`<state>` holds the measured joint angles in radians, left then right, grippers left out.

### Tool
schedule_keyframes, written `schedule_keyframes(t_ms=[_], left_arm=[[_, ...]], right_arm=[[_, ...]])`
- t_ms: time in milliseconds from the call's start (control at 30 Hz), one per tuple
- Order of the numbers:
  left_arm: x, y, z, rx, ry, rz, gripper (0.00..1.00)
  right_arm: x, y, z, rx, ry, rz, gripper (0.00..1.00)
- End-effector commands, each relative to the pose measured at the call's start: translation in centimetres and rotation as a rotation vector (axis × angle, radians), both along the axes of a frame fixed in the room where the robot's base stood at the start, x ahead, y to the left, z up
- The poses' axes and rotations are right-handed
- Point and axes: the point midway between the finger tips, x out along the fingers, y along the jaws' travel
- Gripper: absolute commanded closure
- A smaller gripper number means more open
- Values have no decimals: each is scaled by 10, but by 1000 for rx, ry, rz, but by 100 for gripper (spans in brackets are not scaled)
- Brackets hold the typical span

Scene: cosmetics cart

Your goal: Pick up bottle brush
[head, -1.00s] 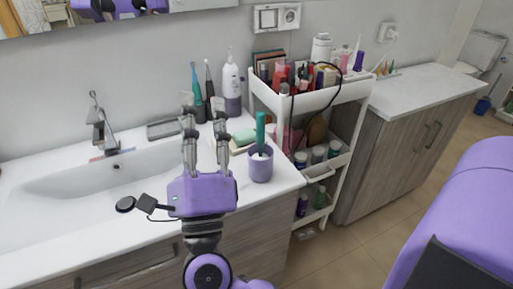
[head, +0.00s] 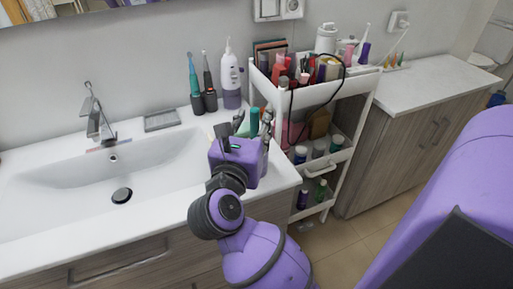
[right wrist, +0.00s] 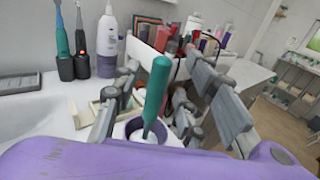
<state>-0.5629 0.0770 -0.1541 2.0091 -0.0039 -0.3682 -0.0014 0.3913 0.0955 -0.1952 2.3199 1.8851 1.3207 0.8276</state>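The bottle brush shows as a teal handle (right wrist: 156,88) standing upright in a purple cup (right wrist: 131,127) in the right wrist view. In the head view the top of the handle (head: 254,120) shows between my right gripper's fingers, and the cup is mostly hidden behind my gripper. My right gripper (head: 246,127) is open, with one finger on each side of the handle. In the right wrist view gaps show between the fingers (right wrist: 155,100) and the handle. My left gripper is not in view.
Two electric toothbrushes (head: 203,85) and a white-and-purple bottle (head: 230,78) stand at the wall. A soap dish (right wrist: 88,115) lies left of the cup. A white cart (head: 318,99) crowded with cosmetics stands close on the right. The sink basin (head: 75,185) is empty.

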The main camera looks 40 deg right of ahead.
Motion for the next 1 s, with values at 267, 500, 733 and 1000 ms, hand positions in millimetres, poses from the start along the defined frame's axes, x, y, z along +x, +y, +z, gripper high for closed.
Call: schedule_keyframes(t_ms=[267,500,733,1000], left_arm=[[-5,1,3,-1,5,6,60],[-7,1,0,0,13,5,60],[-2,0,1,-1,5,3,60],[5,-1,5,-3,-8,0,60]], right_arm=[[14,-15,1,0,-1,1,61],[14,-15,0,-1,-1,1,73],[13,-15,0,-1,0,1,100],[13,-15,1,-1,-1,1,100]])
